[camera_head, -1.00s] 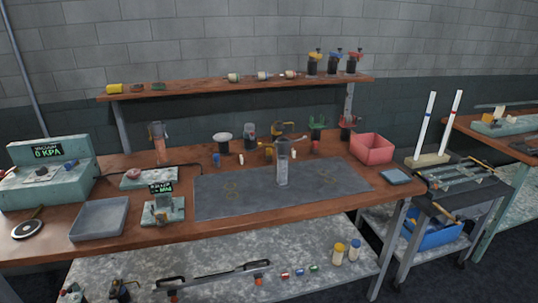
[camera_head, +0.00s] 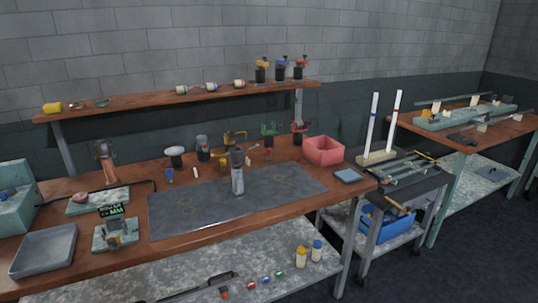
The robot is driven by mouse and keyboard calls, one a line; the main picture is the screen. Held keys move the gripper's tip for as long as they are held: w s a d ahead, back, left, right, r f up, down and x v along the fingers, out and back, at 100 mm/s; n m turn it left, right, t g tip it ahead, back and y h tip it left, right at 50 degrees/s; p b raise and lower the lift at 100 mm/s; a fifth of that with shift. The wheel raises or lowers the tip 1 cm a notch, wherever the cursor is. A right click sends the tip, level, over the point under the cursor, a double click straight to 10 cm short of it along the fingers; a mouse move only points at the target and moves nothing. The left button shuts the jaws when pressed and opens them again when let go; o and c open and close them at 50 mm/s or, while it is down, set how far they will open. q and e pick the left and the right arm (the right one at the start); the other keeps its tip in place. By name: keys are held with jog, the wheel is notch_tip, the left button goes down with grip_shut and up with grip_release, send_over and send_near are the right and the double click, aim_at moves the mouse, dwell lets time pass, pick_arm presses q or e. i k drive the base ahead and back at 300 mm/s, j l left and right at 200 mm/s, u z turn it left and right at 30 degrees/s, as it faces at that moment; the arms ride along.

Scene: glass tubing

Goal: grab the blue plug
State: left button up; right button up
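A small blue upright piece (camera_head: 169,175) stands on the wooden bench (camera_head: 130,243) behind the dark mat, left of a small white piece. It may be the blue plug. Another small blue-banded piece (camera_head: 266,279) lies on the lower shelf between a red one (camera_head: 252,286) and a green one (camera_head: 279,273). Both blue things are too small to identify surely. Neither of my grippers shows in the head view.
A grey cylinder (camera_head: 238,178) stands on the dark mat (camera_head: 200,207). A grey tray (camera_head: 44,251) and a small display device (camera_head: 114,236) are at left. A red bin (camera_head: 323,150) stands at right. Much of the mat is clear.

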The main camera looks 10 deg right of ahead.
aim_at(169, 171)
jog(key=i+j+u, duration=0.35)
jog(key=i+j, duration=0.35)
